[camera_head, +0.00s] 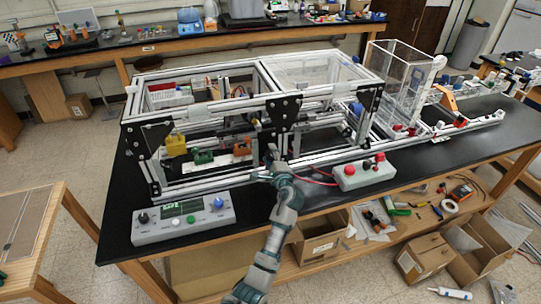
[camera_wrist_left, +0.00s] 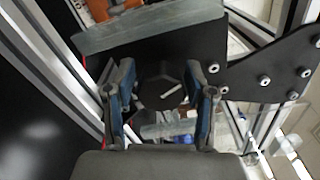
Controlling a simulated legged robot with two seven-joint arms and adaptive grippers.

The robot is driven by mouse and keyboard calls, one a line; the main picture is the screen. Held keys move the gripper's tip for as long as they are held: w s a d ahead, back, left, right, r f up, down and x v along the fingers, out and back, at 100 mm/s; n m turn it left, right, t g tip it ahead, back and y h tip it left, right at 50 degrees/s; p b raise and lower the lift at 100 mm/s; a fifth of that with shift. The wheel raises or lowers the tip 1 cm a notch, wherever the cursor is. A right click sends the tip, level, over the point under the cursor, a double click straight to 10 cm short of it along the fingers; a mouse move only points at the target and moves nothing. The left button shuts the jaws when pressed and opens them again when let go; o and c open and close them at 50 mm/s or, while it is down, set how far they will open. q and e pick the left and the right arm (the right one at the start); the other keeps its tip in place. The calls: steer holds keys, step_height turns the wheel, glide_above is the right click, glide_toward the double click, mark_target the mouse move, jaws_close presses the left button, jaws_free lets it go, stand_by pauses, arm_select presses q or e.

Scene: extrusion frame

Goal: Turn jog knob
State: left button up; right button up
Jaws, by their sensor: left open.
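In the left wrist view a dark faceted knob (camera_wrist_left: 168,88) with a white pointer line sits on a dark panel (camera_wrist_left: 150,55). My left gripper (camera_wrist_left: 162,98) is open, with one blue-padded finger on each side of the knob; gaps show, and I cannot tell any contact. In the head view my left gripper (camera_head: 272,156) is at the front of the extrusion frame (camera_head: 205,190), near its middle post. The knob cannot be made out there. My right gripper is not in view.
A grey control box (camera_head: 180,222) with a display and knobs stands at the front left of the black table. A box with red buttons (camera_head: 364,173) stands right of my arm, with red cables beside it. Black corner plates (camera_head: 284,108) and metal bars surround the gripper closely.

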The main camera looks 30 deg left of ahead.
arm_select(q)
steer(key=v, duration=1.2)
steer(key=shift+f, duration=0.1)
